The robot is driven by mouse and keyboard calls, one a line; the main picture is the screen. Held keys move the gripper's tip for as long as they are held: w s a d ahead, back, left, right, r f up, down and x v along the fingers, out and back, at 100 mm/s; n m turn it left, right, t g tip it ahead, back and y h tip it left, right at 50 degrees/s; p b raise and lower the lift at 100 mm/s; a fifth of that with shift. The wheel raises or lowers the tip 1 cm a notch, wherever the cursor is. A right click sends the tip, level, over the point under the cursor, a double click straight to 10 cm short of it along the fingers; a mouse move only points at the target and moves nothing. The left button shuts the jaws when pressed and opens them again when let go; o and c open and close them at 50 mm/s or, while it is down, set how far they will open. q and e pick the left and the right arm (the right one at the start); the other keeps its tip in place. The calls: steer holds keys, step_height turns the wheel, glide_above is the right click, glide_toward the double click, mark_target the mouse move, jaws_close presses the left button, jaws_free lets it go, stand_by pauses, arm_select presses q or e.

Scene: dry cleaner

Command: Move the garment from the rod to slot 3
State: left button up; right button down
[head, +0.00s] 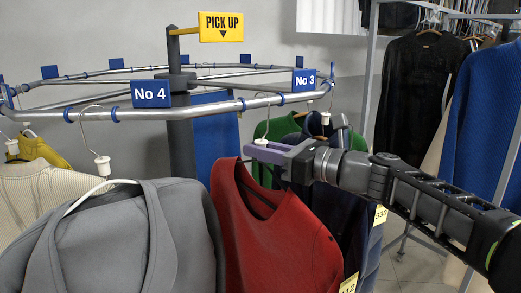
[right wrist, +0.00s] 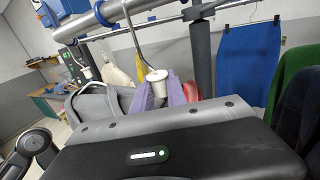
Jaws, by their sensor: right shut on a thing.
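A red garment (head: 265,220) hangs from a hanger with a white knob (right wrist: 157,82) and a metal hook. My right gripper (head: 263,151) is shut on this hanger just below the rail; its purple fingers (right wrist: 143,98) are on both sides of the knob. The hook reaches up to the carousel rail (head: 232,106), between the blue No 4 sign (head: 150,94) and the blue No 3 sign (head: 304,82). I cannot tell whether the rail bears its weight. My left gripper is not in view.
Green (head: 280,130) and dark garments hang close on the right, behind my right arm. A yellow PICK UP sign (head: 221,27) tops the carousel post. A rack with a black garment (head: 420,90) stands at the right.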

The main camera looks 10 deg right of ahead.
steer(key=shift+f, duration=0.1)
stand_by(0.3)
steer(key=c, duration=1.3)
jaws_free()
steer(key=shift+o, duration=0.2)
steer(key=shift+f, duration=0.1)
steer(key=shift+s+d, duration=0.15)
steer(key=shift+d, duration=0.05)
steer(key=b+v, duration=0.1)
steer(key=v, duration=0.6)
steer(key=shift+s+b, duration=0.2)
steer(key=shift+b, duration=0.2)
steer(key=shift+d, duration=0.1)
